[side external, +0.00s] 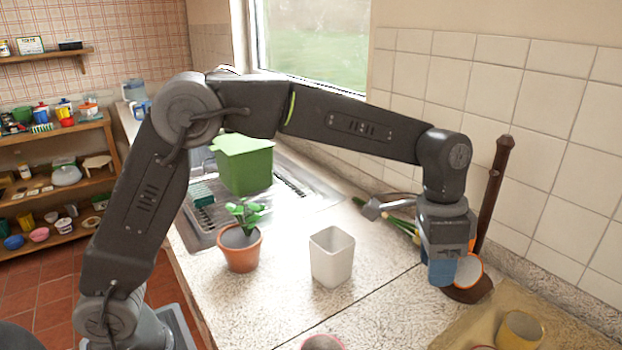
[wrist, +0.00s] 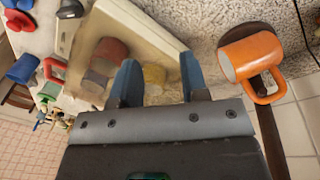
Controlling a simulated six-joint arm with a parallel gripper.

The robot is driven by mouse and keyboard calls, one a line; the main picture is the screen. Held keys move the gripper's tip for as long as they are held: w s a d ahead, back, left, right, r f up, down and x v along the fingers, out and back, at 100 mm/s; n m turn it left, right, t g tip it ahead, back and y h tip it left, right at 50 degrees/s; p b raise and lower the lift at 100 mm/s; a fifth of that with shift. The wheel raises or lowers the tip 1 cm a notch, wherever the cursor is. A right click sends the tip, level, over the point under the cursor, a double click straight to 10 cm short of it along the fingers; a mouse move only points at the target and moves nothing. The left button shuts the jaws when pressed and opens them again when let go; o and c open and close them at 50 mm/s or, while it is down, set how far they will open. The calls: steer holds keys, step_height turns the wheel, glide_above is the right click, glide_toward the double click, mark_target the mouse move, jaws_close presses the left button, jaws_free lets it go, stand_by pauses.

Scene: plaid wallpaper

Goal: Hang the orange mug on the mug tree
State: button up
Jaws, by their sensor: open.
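The orange mug (side external: 468,271) is at the mug tree, low beside its post, with its pale opening showing. In the wrist view the orange mug (wrist: 256,54) overlaps the tree's post and base, with its handle in front of the post. I cannot tell whether the handle is on a peg. The mug tree (side external: 490,190) is a dark brown post on a round base, and it also shows in the wrist view (wrist: 271,140). My gripper (side external: 442,272) is just left of the mug, pointing down. In the wrist view my gripper (wrist: 159,76) is open and empty, apart from the mug.
A beige tray (side external: 460,335) with a yellow mug (side external: 520,332) lies at the front right. A white square pot (side external: 332,257) and a potted plant (side external: 240,248) stand left on the counter. Green-stemmed items lie behind my gripper. The tiled wall is close behind the tree.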

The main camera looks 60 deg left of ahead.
step_height(320, 180, up, 5)
steer(key=s+a+r+n, duration=0.1)
steer(key=s+a, duration=0.2)
steer(key=a, duration=0.4)
steer(key=s+a+r+n+y, duration=0.1)
steer(key=s+a+n, duration=0.15)
steer(key=a, duration=0.45)
steer(key=s+a+r+n, duration=0.1)
steer(key=s+a, duration=0.2)
steer(key=a, duration=0.4)
steer(key=s+d+f+n+t, duration=0.1)
steer(key=s+f+t, duration=0.1)
steer(key=s, duration=0.5)
steer(key=s+d+f+n+t, duration=0.1)
steer(key=s+f+n+t, duration=0.1)
steer(key=s, duration=0.5)
steer(key=shift+s+d+f+t+y, duration=0.2)
steer(key=shift+f+t+y, duration=0.2)
steer(key=shift+t, duration=0.5)
